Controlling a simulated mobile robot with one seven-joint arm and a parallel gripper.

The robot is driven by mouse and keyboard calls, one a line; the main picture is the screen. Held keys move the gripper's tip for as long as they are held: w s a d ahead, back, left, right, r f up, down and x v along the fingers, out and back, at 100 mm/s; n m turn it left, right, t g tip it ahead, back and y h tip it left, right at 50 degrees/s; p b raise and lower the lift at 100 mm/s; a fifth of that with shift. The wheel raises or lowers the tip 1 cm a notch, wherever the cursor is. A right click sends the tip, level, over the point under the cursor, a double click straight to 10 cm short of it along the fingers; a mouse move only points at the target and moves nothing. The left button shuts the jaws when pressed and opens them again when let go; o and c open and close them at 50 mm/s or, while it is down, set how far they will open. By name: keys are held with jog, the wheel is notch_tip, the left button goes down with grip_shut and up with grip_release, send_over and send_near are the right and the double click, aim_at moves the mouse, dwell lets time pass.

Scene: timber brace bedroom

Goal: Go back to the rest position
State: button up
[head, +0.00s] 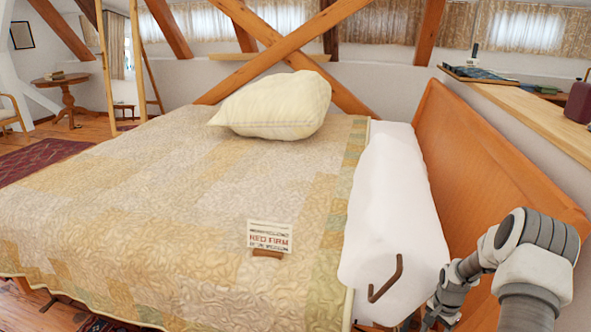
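My arm rises at the right bottom of the head view, bends over and reaches down and left.
The bed with a patchwork quilt (150,210) fills the middle. A pillow (275,105), a white bolster (395,200) and a printed card (270,236) lie on it. A brown bent bar (388,281) shows before the bolster. The orange headboard (480,150) stands close behind my arm.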

jog(key=s+a+r+n+t+h, duration=0.15)
jog(key=a+r, duration=0.25)
jog(key=r, duration=0.7)
jog(key=s+a+r+n, duration=0.1)
jog(key=a+r+n, duration=0.25)
jog(key=r, duration=0.65)
jog(key=s+a+r+n+t, duration=0.1)
jog(key=a+r, duration=0.4)
jog(key=r, duration=0.6)
jog(key=s+a+r+n+t+y, duration=0.1)
jog(key=s+a+r+n, duration=0.1)
jog(key=s+a+r, duration=0.35)
jog(key=s+a+r+n+t, duration=0.1)
jog(key=s+a+r+n, duration=0.15)
jog(key=s, duration=0.65)
jog(key=s+a+r+n+t+y, duration=0.1)
jog(key=s+a+r+n, duration=0.2)
jog(key=s, duration=0.4)
notch_tip(320, 180, up, 19)
jog(key=a+m+p, duration=0.1)
jog(key=p, duration=1.8)
jog(key=shift+a+r, duration=0.15)
jog(key=shift+m+h, duration=0.25)
